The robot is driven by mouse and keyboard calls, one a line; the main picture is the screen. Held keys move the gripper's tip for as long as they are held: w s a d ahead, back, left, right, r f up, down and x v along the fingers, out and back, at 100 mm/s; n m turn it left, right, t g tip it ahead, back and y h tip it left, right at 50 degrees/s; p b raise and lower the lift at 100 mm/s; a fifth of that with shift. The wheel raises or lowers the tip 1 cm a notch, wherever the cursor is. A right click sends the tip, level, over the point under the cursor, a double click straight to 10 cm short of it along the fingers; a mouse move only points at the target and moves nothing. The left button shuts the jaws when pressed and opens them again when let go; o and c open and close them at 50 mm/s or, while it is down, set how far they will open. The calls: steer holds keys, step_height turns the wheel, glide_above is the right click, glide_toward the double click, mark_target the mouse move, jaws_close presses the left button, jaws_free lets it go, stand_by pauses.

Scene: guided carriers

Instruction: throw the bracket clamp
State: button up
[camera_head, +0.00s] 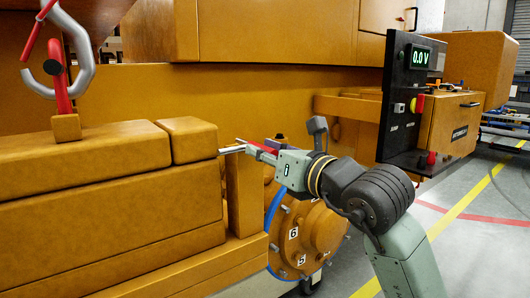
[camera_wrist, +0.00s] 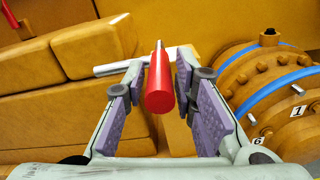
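A clamp with a red handle (camera_wrist: 159,90) and a silver bar (camera_wrist: 113,69) shows in the wrist view, at the corner of the orange-brown body. In the head view its red handle (camera_head: 258,144) is partly hidden by my gripper (camera_head: 250,149). In the wrist view my gripper (camera_wrist: 159,68) is open, with purple-padded fingers on either side of the red handle. Gaps show between the handle and both pads. The handle points towards the wrist camera. A second red-handled piece with a silver hook (camera_head: 84,70) stands on the block at the upper left of the head view.
An orange-brown round flange (camera_head: 315,232) with bolts, number tags and a blue band lies below and right of my gripper. A black control panel (camera_head: 405,105) reading 0.0 V stands behind my arm. Grey floor with yellow and red lines is open at right.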

jaws_close()
stand_by(0.4)
